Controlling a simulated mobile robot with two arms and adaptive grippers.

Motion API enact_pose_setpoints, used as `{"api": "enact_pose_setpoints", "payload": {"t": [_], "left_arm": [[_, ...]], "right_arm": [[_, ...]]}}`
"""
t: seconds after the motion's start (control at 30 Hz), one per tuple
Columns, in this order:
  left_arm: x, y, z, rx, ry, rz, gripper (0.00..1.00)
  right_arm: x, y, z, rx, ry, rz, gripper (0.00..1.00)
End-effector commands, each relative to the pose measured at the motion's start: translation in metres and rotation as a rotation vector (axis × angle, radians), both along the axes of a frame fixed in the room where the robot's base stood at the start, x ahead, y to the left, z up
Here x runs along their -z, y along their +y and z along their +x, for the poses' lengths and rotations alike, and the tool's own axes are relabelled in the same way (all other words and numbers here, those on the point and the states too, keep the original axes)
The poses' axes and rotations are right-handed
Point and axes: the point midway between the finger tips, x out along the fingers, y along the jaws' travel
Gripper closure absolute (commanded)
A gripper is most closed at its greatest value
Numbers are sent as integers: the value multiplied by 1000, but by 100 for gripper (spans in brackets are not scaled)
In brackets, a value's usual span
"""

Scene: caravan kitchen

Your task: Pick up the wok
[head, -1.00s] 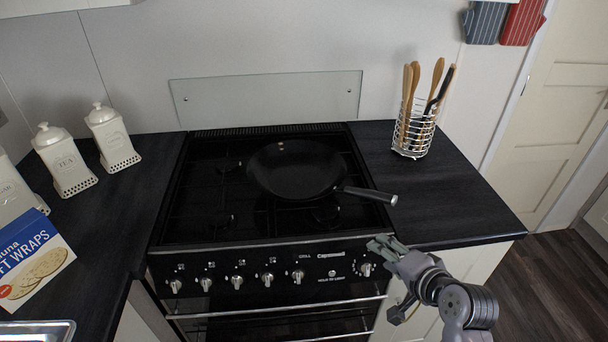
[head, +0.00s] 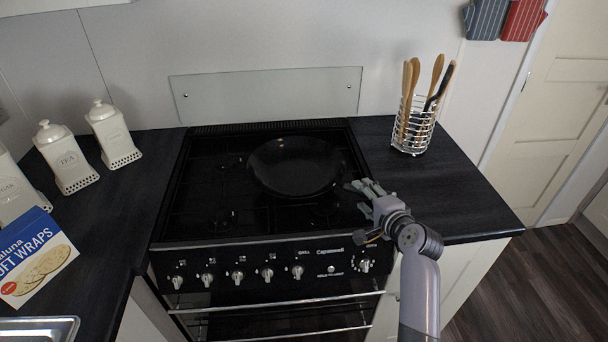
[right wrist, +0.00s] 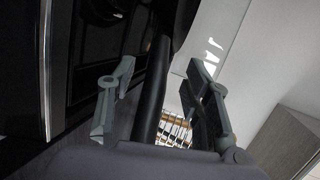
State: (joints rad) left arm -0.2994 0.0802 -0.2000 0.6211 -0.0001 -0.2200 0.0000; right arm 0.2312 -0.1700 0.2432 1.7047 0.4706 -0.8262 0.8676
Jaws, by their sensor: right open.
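The black wok (head: 295,167) sits on the hob of the black cooker, toward its right side. In the head view its handle is hidden behind my right gripper (head: 367,190). In the right wrist view the dark handle (right wrist: 153,92) runs between the two open fingers of my right gripper (right wrist: 160,85). The fingers stand on either side of the handle and are not closed on it. My left gripper is not in view.
The cooker's front (head: 270,272) has several knobs and a rail. A wire utensil holder (head: 413,132) stands on the right counter (head: 460,200). White canisters (head: 112,135) and a wraps box (head: 35,258) are on the left counter. Bare counter lies right of the gripper.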

Motion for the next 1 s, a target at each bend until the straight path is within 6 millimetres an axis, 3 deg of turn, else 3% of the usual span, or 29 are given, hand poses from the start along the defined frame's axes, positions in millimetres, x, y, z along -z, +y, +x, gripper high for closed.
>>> {"api": "enact_pose_setpoints", "payload": {"t": [0.5,0.8,1.0], "left_arm": [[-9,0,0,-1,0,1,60],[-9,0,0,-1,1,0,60],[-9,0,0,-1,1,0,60]], "right_arm": [[17,9,46,0,1,-1,55],[19,10,49,1,1,-1,55],[19,10,49,1,1,-1,67]]}}
